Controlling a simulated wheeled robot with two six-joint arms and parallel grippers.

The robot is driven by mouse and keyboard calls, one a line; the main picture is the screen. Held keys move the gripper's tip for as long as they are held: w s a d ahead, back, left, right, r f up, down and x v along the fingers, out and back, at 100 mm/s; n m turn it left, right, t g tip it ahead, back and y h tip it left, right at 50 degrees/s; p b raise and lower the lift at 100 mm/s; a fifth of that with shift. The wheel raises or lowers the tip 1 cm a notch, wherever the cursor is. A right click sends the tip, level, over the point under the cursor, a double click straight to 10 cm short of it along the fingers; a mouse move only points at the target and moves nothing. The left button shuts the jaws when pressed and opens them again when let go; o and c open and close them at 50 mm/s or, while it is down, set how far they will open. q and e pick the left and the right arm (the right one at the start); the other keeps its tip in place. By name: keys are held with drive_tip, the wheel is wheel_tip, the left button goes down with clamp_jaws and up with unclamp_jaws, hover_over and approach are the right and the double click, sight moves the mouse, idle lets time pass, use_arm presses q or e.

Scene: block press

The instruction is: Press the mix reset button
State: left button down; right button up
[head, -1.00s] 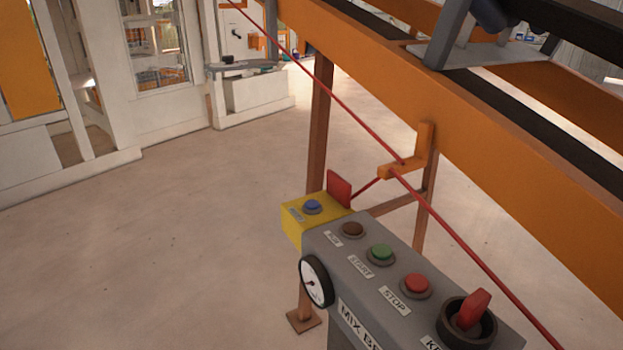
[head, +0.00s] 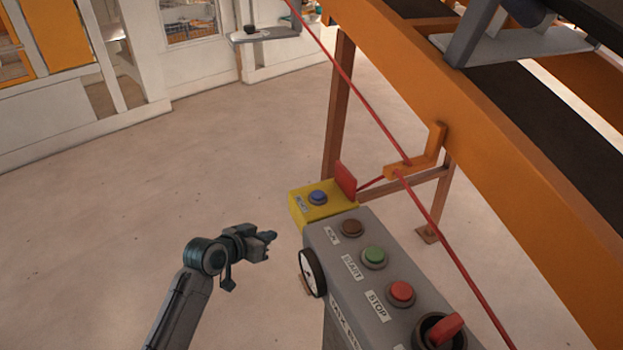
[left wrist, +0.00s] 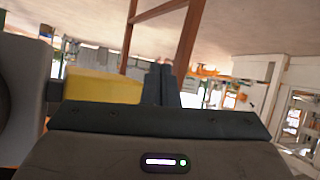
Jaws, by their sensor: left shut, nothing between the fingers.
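A grey console (head: 357,268) stands at the lower right in the head view. Its top carries a brown button (head: 352,228), a green button (head: 374,255) labelled START, a red button (head: 401,292) labelled STOP and a red rotary switch (head: 446,329). A yellow box (head: 301,208) with a blue button (head: 318,197) sits at its far end. The labels by the blue and brown buttons are too small to read surely. My left gripper (head: 272,241) is shut and empty, left of the console and apart from it. Its closed fingers (left wrist: 160,72) show beside the yellow box (left wrist: 105,87) in the left wrist view.
A red cord (head: 357,95) runs diagonally past the console, through an orange bracket (head: 424,165). A red flag (head: 346,180) stands on the yellow box. The orange conveyor frame (head: 500,165) fills the right. A round gauge (head: 312,273) sits on the console's side. The floor at left is clear.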

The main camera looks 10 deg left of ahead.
use_arm(q)
drive_tip(key=s+d+r+m+h+p, duration=0.1)
drive_tip(key=d+r, duration=0.1)
drive_tip(key=r, duration=0.8)
drive_tip(key=s+d+r+m+t+h+p, duration=0.1)
drive_tip(key=s+d+r+m+h, duration=0.1)
drive_tip(key=r, duration=0.7)
drive_tip(key=shift+d+r+m, duration=0.3)
drive_tip(key=shift+d+r, duration=0.1)
use_arm(e)
drive_tip(key=shift+s+r, duration=0.85)
drive_tip(key=shift+r, duration=0.25)
use_arm(q)
drive_tip(key=shift+w, duration=0.1)
drive_tip(key=p, duration=0.4)
hover_over(311, 203)
drive_tip(key=shift+w+d+f, duration=0.1)
drive_tip(key=shift+f, duration=0.55)
drive_tip(key=shift+w+d+f, duration=0.1)
drive_tip(key=shift+f, duration=0.5)
drive_tip(key=f, duration=0.1)
drive_tip(key=f+p, duration=0.1)
drive_tip(key=f, duration=0.1)
drive_tip(key=shift+s+a+f+p, duration=0.2)
drive_tip(key=shift+s+f+p, duration=0.05)
drive_tip(key=shift+f+p, duration=0.05)
drive_tip(key=shift+f, duration=0.35)
use_arm(e)
wheel_tip(311, 203, up, 5)
drive_tip(key=shift+r, duration=0.2)
